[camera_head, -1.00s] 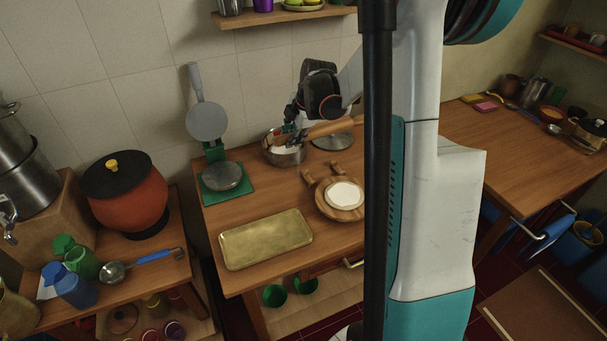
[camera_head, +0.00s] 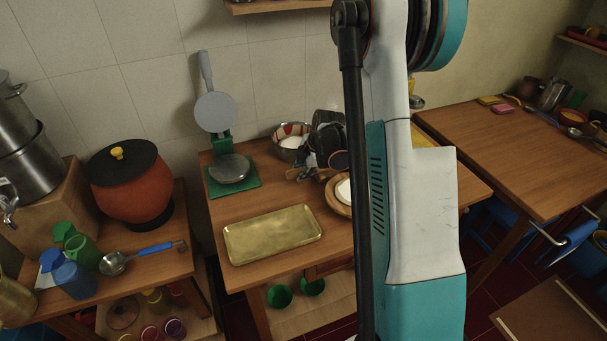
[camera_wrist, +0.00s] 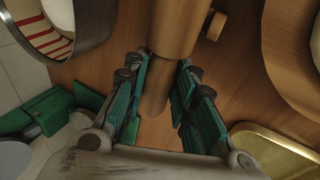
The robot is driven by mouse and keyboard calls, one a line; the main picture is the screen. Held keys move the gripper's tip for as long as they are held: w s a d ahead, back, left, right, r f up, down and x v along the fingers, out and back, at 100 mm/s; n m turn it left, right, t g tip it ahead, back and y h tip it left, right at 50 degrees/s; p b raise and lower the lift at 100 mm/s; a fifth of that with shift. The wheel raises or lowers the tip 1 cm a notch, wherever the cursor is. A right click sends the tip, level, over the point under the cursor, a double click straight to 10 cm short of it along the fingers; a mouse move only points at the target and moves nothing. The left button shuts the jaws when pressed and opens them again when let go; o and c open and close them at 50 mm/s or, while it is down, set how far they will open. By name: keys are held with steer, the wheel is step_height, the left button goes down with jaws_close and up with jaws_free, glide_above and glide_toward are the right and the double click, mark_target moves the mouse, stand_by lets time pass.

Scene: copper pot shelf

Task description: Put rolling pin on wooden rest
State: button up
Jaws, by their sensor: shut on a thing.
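My gripper (camera_wrist: 158,75) is shut on the near handle of the wooden rolling pin (camera_wrist: 178,28) in the wrist view. The pin's thicker body runs away toward the top edge. In the head view my gripper (camera_head: 298,173) is low over the middle table, and little of the pin (camera_head: 325,174) shows. A wooden peg (camera_wrist: 216,26), seemingly part of the wooden rest, stands just right of the pin. The rest is otherwise mostly hidden behind the pin and my arm. I cannot tell whether the pin touches it.
A bowl with a striped cloth (camera_head: 291,139) stands behind my gripper. A round wooden board (camera_head: 337,202) with a white disc is close on the right, partly covered by my arm. A brass tray (camera_head: 272,234) lies in front; a press (camera_head: 231,169) is left.

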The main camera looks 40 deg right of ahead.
steer(key=shift+f, duration=0.4)
steer(key=shift+s+f+b, duration=0.1)
steer(key=shift+f+b, duration=0.5)
steer(key=shift+f, duration=0.05)
jaws_close()
steer(key=o, duration=1.1)
jaws_free()
steer(key=shift+c, duration=0.2)
steer(key=shift+r+p, duration=0.6)
steer(key=p+v, duration=0.4)
steer(key=v, duration=0.8)
